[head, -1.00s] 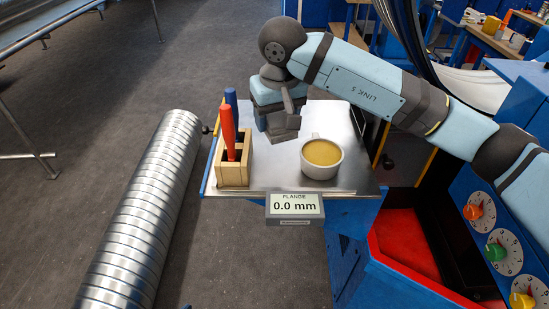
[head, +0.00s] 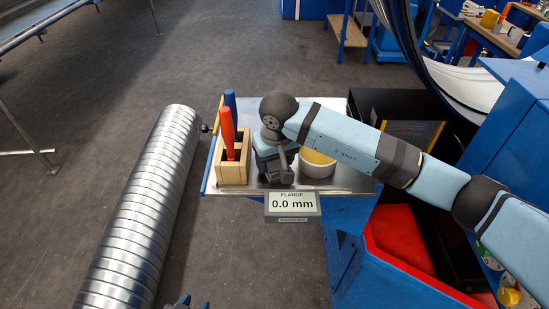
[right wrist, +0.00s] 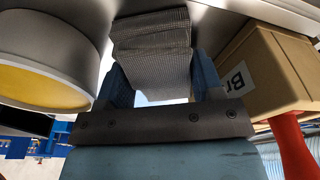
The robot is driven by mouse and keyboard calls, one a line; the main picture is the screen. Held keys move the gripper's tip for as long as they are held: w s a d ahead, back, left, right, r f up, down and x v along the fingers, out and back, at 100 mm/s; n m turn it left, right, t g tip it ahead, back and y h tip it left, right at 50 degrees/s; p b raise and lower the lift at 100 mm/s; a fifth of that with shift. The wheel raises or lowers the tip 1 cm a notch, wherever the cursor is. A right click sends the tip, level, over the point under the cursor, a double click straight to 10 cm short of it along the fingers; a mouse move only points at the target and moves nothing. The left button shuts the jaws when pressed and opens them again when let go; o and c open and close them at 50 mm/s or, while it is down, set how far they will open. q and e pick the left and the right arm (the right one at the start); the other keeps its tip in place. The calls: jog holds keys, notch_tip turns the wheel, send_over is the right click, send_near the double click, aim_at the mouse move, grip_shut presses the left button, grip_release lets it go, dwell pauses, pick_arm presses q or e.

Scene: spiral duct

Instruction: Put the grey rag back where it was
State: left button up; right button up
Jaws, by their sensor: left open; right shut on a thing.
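The grey rag (right wrist: 152,55) hangs between the blue fingers of my right gripper (right wrist: 162,75) in the right wrist view. I cannot tell whether the rag touches the surface. My left gripper (head: 187,302) shows only its fingertips at the bottom edge, open and away from the table.
The wooden holder (head: 231,170) with a red and a blue handle stands close on the left. A display (head: 292,204) reading 0.0 mm is at the front edge. A spiral duct (head: 145,215) lies left.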

aim_at(277, 165)
jog(key=shift+f, duration=0.1)
jog(key=shift+f+b, duration=0.1)
jog(key=shift+b, duration=0.2)
jog(key=o, duration=0.6)
jog(key=shift+r+p, duration=0.2)
jog(key=shift+p, duration=0.1)
jog(key=r+b, duration=0.1)
jog(key=r, duration=0.3)
jog(key=s+r+b, duration=0.1)
jog(key=r, duration=0.3)
jog(key=r+b, duration=0.1)
jog(key=r, duration=0.3)
jog(key=shift+s+d, duration=0.3)
jog(key=shift+s, duration=0.05)
